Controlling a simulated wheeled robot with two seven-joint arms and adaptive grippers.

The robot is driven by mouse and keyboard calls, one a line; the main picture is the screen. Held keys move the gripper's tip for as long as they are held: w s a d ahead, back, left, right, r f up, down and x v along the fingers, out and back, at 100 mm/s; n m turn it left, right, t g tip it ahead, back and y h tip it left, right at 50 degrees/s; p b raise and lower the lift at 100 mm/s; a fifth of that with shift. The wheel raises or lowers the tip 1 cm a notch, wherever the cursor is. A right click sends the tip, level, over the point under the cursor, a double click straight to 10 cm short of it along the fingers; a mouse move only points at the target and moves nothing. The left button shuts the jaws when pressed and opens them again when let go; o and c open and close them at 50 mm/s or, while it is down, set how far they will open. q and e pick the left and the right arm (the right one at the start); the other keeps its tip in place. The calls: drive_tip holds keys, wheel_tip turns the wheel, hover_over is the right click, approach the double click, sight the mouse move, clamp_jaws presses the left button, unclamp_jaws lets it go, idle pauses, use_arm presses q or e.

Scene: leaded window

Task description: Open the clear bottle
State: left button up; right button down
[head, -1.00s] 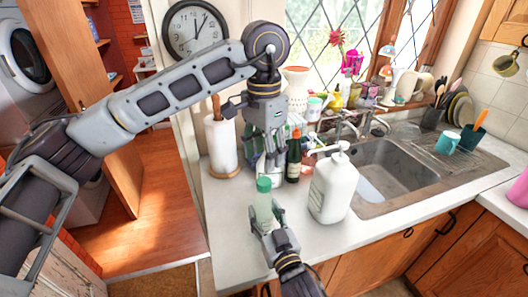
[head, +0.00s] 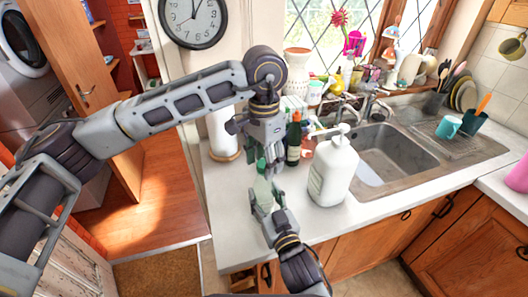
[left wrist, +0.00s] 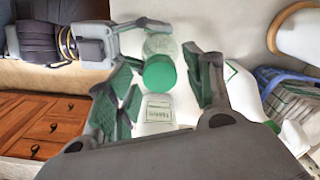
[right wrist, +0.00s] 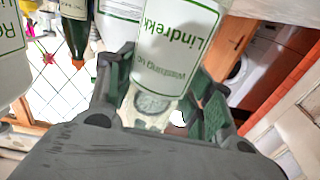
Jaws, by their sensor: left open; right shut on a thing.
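My left gripper (head: 268,160) points down from above, open, at the cap. In the left wrist view the green cap (left wrist: 159,73) lies between the spread fingers, with no clear contact. Whether the bottle's base touches the counter is hidden.
The white pump bottle (head: 333,170) stands close to the right. A dark bottle (head: 294,140) and other bottles stand just behind my left gripper. A paper towel roll (head: 223,135) is to the left, the sink (head: 390,155) to the right. The front counter (head: 230,220) is bare.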

use_arm(q)
drive_tip(key=shift+f, duration=0.2)
drive_tip(key=c, duration=1.1)
